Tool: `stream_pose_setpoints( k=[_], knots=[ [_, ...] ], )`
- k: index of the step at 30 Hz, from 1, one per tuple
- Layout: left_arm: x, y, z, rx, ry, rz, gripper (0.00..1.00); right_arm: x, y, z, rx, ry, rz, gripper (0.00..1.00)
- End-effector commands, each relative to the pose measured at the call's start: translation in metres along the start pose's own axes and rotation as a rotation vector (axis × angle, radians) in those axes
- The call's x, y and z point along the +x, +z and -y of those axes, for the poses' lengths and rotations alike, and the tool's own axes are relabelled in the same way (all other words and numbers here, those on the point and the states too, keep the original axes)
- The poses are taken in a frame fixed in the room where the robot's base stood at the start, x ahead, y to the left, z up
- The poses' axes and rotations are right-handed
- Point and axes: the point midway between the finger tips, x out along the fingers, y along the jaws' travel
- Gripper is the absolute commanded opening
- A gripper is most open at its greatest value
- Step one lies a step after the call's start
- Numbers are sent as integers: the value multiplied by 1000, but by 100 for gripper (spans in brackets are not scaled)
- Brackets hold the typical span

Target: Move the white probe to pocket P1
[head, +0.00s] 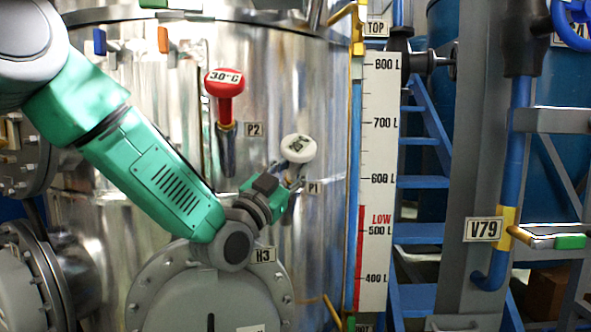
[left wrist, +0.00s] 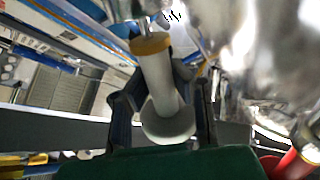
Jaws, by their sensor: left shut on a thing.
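The white probe (head: 298,148), with a round white head, is tilted in front of the shiny metal tank, just above the P1 label (head: 314,188). My left gripper (head: 283,187) is shut on the probe below its head. In the left wrist view the white probe (left wrist: 162,85) lies between the dark fingers (left wrist: 160,98), with a brass-coloured collar at its far end. Pocket P1 itself is hidden behind the gripper and probe, so I cannot tell whether the probe's tip is in it. My right gripper is out of view.
A red 30°C probe (head: 225,83) stands in the pocket by the P2 label (head: 254,129), left of the white probe. A flanged H3 cover (head: 210,300) sits below my left arm. A level scale (head: 378,200) and blue ladder (head: 420,182) are at right.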

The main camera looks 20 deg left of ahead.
Motion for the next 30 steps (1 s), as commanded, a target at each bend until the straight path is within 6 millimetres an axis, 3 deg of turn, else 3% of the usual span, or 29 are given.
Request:
stream_pose_setpoints(
  k=[17,18,20,30],
  knots=[
    [0,15,0,0,-1,1,0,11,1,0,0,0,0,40],
    [0,15,0,0,-1,0,22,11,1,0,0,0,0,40],
    [0,15,0,0,-1,0,40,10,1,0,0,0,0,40],
    [-2,15,0,0,0,2,40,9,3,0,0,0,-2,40]
  ],
)
